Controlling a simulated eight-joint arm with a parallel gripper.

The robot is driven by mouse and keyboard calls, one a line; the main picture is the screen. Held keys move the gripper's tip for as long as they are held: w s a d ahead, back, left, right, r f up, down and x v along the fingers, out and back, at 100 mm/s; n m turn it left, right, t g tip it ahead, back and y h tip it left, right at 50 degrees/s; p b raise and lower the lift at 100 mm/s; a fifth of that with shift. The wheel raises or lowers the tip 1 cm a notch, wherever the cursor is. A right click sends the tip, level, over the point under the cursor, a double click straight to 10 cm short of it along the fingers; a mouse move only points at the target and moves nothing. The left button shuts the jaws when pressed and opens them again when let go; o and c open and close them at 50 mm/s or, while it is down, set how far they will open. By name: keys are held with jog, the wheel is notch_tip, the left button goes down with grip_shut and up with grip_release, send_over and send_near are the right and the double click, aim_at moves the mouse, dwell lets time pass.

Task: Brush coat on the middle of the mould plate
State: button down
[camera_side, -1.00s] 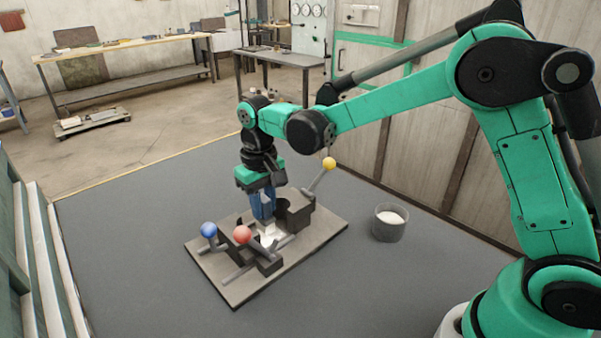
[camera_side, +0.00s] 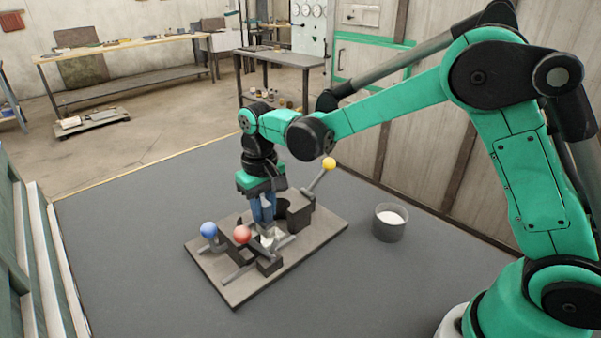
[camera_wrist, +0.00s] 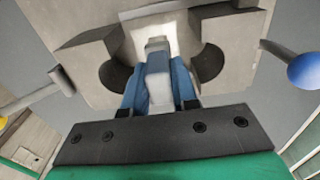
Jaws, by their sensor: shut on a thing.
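The mould plate (camera_side: 232,290) lies flat on the dark work surface. A white coated patch (camera_side: 274,243) shows near its middle, and the patch also appears behind the tool in the wrist view (camera_wrist: 178,22). My gripper (camera_side: 264,216) points down over the plate with blue fingers. It is shut on a grey brush-like tool (camera_wrist: 158,58), which stands between the fingers and reaches down to the white patch. Whether its tip touches the plate is hard to tell. Dark blocks with rounded hollows stand on either side of the tool in the wrist view.
Levers with a blue ball (camera_side: 208,230), a red ball (camera_side: 242,234) and a yellow ball (camera_side: 329,164) stick up around the plate. A grey pot (camera_side: 389,225) with white contents stands to the right. The surface in front of the plate is clear.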

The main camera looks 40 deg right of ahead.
jog(key=shift+f, duration=0.45)
jog(key=shift+d, duration=0.1)
jog(key=shift+d, duration=0.55)
jog(key=shift+a, duration=1.35)
jog(key=shift+d, duration=1.35)
jog(key=shift+a, duration=1.3)
jog(key=shift+d, duration=0.1)
dwell(0.5)
